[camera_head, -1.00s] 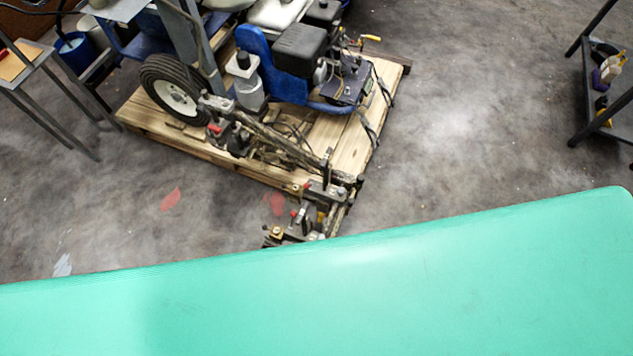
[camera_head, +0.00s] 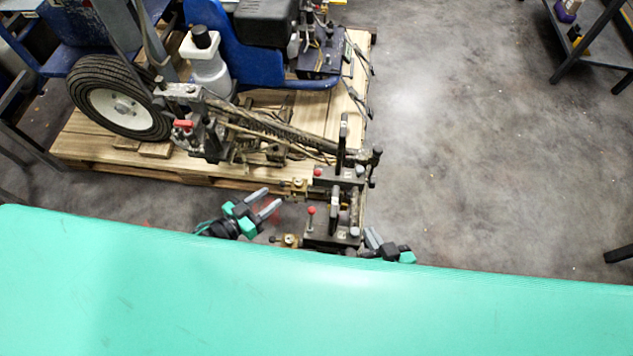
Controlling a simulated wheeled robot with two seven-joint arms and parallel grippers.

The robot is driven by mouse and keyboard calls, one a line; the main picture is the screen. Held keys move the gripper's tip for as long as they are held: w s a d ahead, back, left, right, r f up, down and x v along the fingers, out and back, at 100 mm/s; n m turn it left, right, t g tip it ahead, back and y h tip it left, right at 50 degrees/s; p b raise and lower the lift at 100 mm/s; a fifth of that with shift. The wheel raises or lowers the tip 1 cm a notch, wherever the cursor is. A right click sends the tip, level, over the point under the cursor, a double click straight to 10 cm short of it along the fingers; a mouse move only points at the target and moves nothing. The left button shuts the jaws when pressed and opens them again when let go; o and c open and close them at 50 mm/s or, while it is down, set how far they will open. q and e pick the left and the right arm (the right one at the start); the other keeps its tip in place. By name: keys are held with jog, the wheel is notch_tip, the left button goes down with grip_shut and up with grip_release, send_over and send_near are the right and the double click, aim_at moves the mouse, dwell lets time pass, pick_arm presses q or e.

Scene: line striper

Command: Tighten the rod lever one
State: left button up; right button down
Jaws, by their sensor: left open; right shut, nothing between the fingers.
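The line striper (camera_head: 270,135) stands on a wooden pallet, its front spray assembly (camera_head: 335,225) reaching past the pallet towards me. A small rod lever with a red knob (camera_head: 311,211) stands upright on that assembly. Another red knob (camera_head: 318,172) is just behind it, and a red handle (camera_head: 183,124) is by the wheel. I cannot tell which is rod lever one. My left gripper (camera_head: 274,200) is open and empty, left of the front assembly and apart from the upright lever. My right gripper (camera_head: 370,232) is shut and empty beside the assembly's right side.
My green body cover hides the whole lower part of the view. The black tyre (camera_head: 120,100) and wooden pallet (camera_head: 75,150) are at left. A dark metal rack (camera_head: 590,40) stands at upper right. The grey floor (camera_head: 480,150) right of the striper is clear.

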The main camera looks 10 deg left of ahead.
aim_at(318, 172)
pick_arm(q)
jog(key=s+d+r+m+h+b, duration=0.1)
jog(key=d+r+h+b, duration=0.2)
jog(key=r, duration=0.1)
jog(key=shift+b+x, duration=0.8)
jog(key=shift+x, duration=6.15)
pick_arm(e)
jog(key=w+d+r+t+y, duration=0.1)
jog(key=r+t, duration=0.3)
jog(key=r, duration=0.4)
jog(key=w+r+t, duration=0.3)
jog(key=r+t, duration=0.1)
jog(key=r, duration=0.5)
jog(key=shift+d+y, duration=0.35)
jog(key=shift+y, duration=0.05)
pick_arm(q)
jog(key=shift+s+d+f, duration=0.1)
jog(key=shift+s, duration=0.1)
pick_arm(e)
jog(key=shift+f, duration=0.1)
pick_arm(q)
grip_shut()
